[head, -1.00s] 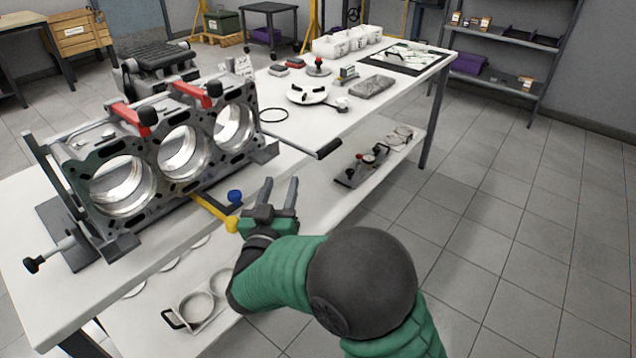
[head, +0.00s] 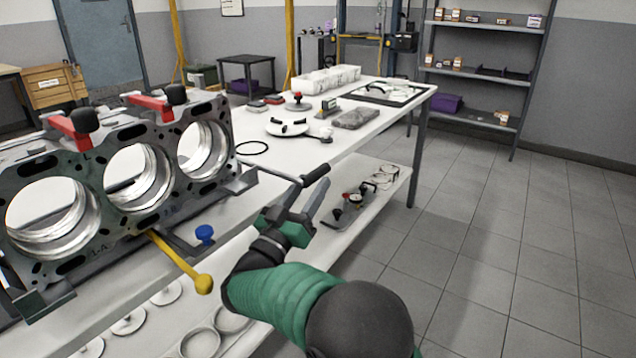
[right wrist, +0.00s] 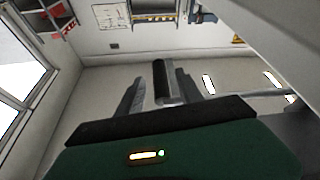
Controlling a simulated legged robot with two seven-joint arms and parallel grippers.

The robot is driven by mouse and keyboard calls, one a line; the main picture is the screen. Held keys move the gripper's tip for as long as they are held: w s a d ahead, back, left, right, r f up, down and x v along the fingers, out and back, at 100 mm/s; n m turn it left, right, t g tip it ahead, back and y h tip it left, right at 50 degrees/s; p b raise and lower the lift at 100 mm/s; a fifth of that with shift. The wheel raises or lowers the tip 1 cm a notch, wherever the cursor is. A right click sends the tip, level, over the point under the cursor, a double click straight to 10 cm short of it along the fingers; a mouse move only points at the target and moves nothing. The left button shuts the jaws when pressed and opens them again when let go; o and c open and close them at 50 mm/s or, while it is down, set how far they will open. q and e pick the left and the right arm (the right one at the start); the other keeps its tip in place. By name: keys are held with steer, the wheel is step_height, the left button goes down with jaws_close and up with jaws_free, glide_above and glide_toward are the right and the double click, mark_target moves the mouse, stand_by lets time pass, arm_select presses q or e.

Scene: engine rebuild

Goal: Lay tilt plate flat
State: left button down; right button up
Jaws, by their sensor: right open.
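The grey engine block (head: 130,175) with large open bores sits tilted, bore face toward me, on a dark fixture at the bench's left. The tilt plate under it is mostly hidden by the block. A rod with a black handle grip (head: 315,174) sticks out from the fixture's right end. My right gripper (head: 305,190) is open close by this handle. In the right wrist view the black grip (right wrist: 163,82) appears between the two spread fingers (right wrist: 160,92); I cannot tell whether they touch it. My left gripper is not in view.
A yellow lever with a ball end (head: 203,284) and a blue knob (head: 205,233) stick out below the block. The white bench (head: 225,202) carries a black ring (head: 251,148) and a white round part (head: 287,126). A lower shelf holds small parts. Floor at right is clear.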

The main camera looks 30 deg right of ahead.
mark_target(317, 173)
steer(key=x, duration=0.4)
steer(key=shift+r+b, duration=0.1)
steer(key=shift+b, duration=0.3)
jaws_close()
steer(key=shift+a, duration=0.1)
stand_by(0.9)
